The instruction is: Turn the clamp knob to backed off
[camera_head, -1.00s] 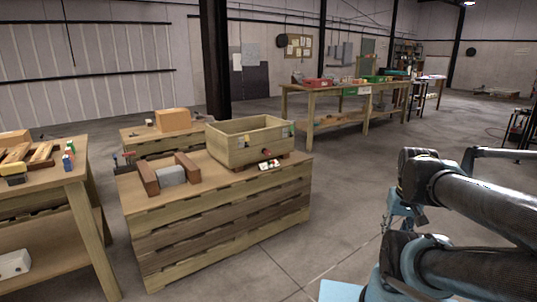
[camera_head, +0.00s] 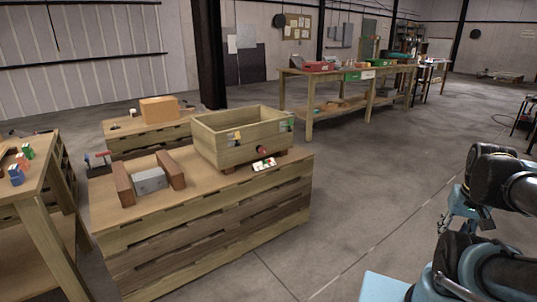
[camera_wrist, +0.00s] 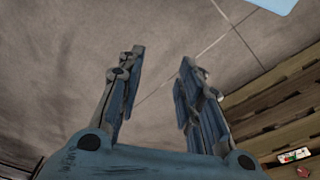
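A small red knob (camera_head: 262,150) shows at the front of the wooden box (camera_head: 235,161) on the slatted workbench. A white card with coloured marks (camera_head: 264,164) sits just below it. In the wrist view the red knob (camera_wrist: 303,172) and the card (camera_wrist: 294,156) show at the lower right corner. I cannot read the knob's setting. My gripper (camera_wrist: 162,56) is open and empty, its two blue fingers apart over bare floor. It is away from the knob and touches nothing. In the head view its blue fingers (camera_head: 456,211) hang right of the bench.
Another table (camera_head: 35,205) stands at left. Open concrete floor lies between bench and arm.

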